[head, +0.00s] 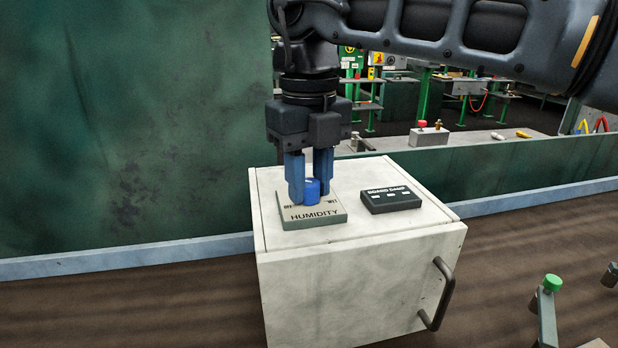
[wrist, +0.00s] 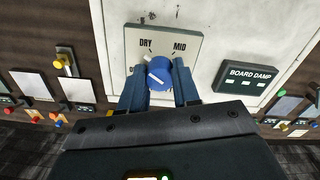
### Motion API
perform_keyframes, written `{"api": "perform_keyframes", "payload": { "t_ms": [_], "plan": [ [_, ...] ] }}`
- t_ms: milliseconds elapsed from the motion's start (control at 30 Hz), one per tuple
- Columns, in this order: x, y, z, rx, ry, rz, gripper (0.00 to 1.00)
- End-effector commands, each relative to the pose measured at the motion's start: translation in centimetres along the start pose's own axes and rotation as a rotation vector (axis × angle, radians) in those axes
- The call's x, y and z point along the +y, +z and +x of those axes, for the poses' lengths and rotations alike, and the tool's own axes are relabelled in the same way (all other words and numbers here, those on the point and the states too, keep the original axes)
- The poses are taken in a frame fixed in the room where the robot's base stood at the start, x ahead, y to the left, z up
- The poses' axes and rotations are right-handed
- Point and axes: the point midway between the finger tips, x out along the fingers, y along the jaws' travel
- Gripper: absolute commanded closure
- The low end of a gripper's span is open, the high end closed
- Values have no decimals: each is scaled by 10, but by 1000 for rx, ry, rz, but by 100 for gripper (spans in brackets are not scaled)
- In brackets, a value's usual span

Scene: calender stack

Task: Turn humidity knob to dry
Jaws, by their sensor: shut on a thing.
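The blue humidity knob (head: 312,188) stands on a square light plate (head: 310,217) marked HUMIDITY, on top of a pale box. The wrist view shows the knob (wrist: 159,73) from above, with DRY and MID printed on the plate (wrist: 188,38) beyond it. A white pointer line crosses the knob top at a slant; I cannot tell for sure which mark it points to. My gripper (head: 309,186) points down with its blue fingers on either side of the knob, shut on it. In the wrist view the gripper (wrist: 160,78) hides the plate's near part.
A dark display (head: 390,198) reading BOARD DAMP lies right of the plate, apart from it. The pale box (head: 350,275) has a dark handle (head: 440,295) on its front right. A green wall (head: 130,130) rises behind. A green-topped post (head: 552,284) stands at lower right.

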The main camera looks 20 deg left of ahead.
Motion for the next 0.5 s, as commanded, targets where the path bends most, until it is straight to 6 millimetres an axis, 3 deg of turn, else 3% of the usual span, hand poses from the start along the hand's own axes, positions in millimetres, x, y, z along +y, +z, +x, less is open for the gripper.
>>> {"api": "perform_keyframes", "payload": {
  "t_ms": [500],
  "plan": [
    [-1, 0, 0, -2, -1, 317, 99]
  ]
}}
